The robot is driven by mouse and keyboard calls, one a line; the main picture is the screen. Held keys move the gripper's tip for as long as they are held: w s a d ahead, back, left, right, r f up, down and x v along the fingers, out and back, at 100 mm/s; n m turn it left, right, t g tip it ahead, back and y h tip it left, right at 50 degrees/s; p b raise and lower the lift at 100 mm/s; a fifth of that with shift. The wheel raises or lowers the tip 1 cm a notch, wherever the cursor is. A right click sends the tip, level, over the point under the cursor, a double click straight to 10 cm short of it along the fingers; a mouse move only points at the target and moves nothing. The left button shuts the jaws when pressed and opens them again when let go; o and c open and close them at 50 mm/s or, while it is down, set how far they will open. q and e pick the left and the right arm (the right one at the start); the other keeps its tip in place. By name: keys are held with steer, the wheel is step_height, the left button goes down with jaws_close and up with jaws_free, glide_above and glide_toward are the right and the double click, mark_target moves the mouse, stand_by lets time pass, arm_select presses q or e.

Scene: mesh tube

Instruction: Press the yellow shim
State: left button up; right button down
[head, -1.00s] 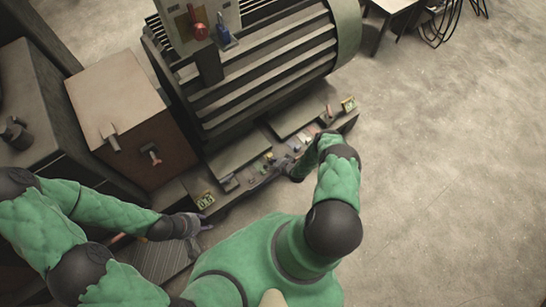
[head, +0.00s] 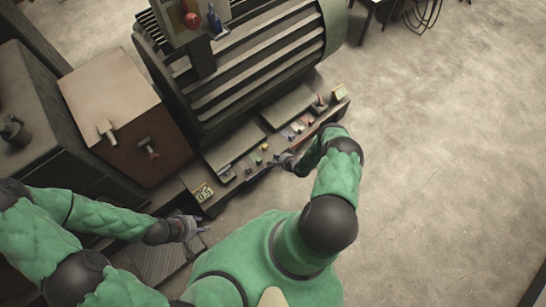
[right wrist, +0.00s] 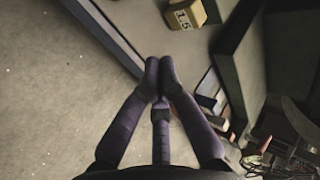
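A small yellow piece (head: 265,147) lies among other small parts on the low ledge in front of the ribbed machine; it is too small to tell whether it is the yellow shim. My right gripper (head: 281,161) is at the ledge's front edge, just right of and below that piece in the head view. In the right wrist view its fingers (right wrist: 159,66) meet at the tips, with nothing seen between them. My left gripper (head: 198,228) hangs lower left, over or beside a ribbed dark plate, apart from the ledge parts; its opening is unclear.
A yellow block marked 0.5 (head: 203,192) sits at the ledge's left end. Another yellow block (head: 340,91), marked 1.5 in the right wrist view (right wrist: 185,14), sits at the right end. The ribbed machine (head: 245,75) stands behind. Open floor (head: 440,150) lies to the right.

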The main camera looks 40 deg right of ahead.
steer(key=p+v, duration=0.3)
steer(key=v, duration=0.4)
steer(key=shift+s+r, duration=0.2)
steer(key=s+a+r+n+g+y, duration=0.25)
steer(key=a+r+y, duration=0.2)
steer(key=a, duration=0.55)
steer(key=s+a+r+n+g+y, duration=0.25)
steer(key=a+r+g, duration=0.2)
steer(key=a, duration=0.45)
steer(key=s+a+r+n+h, duration=0.1)
steer(key=s+a+r+n, duration=0.1)
steer(key=r, duration=0.4)
steer(key=s+a+r+n+g+h, duration=0.1)
steer(key=s+a+r+n, duration=0.1)
steer(key=r, duration=0.5)
steer(key=s+a+r+n+g+h, duration=0.1)
steer(key=s+a+r+n, duration=0.1)
steer(key=a+r+n, duration=0.2)
step_height(320, 180, up, 4)
steer(key=shift+s+f+n+h, duration=0.25)
steer(key=shift+s+n+h, duration=0.15)
steer(key=shift+n, duration=0.4)
